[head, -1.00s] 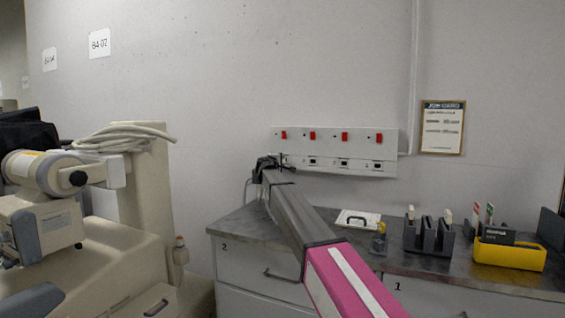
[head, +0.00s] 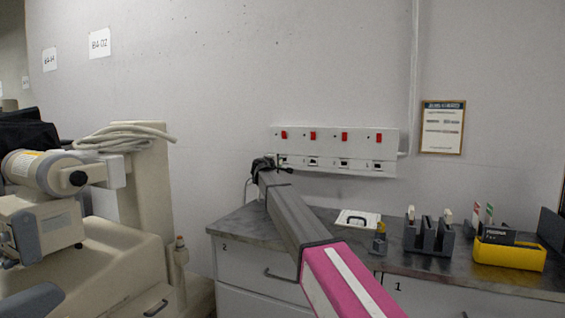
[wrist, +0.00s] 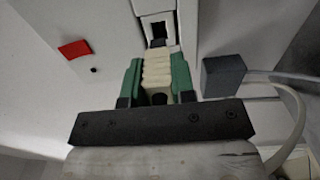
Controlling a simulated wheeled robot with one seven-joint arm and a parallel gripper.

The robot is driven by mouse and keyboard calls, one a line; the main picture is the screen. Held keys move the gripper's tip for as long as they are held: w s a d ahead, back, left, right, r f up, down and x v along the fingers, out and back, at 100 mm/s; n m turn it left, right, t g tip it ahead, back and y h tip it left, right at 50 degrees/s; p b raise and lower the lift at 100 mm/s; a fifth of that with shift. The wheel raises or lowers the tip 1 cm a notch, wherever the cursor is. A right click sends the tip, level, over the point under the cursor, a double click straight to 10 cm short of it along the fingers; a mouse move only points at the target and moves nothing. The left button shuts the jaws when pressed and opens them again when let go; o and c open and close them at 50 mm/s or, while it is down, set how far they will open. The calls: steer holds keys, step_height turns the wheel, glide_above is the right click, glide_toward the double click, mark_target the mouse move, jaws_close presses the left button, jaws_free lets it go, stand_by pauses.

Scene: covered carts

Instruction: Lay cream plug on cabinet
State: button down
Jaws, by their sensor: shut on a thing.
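The cream plug (wrist: 157,72) is ribbed and sits between the green fingers of my gripper (wrist: 157,62) in the wrist view. My gripper is shut on it. The plug's dark front end points at a dark socket opening in the white wall panel (wrist: 185,30); I cannot tell whether it touches or is partly inside. In the head view my gripper (head: 275,163) is at the panel's lower left, and the plug is too small to make out. The cabinet (head: 240,262) stands below, with a grey top and drawers marked 1 and 2.
A grey block with a cable (wrist: 222,75) is close right of my gripper in the wrist view. On the cabinet are a white case (head: 345,222), a dark slotted rack (head: 428,240) and a yellow bin (head: 510,257). The top's left part looks clear. A cream machine (head: 90,260) stands left.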

steer(key=shift+s, duration=0.3)
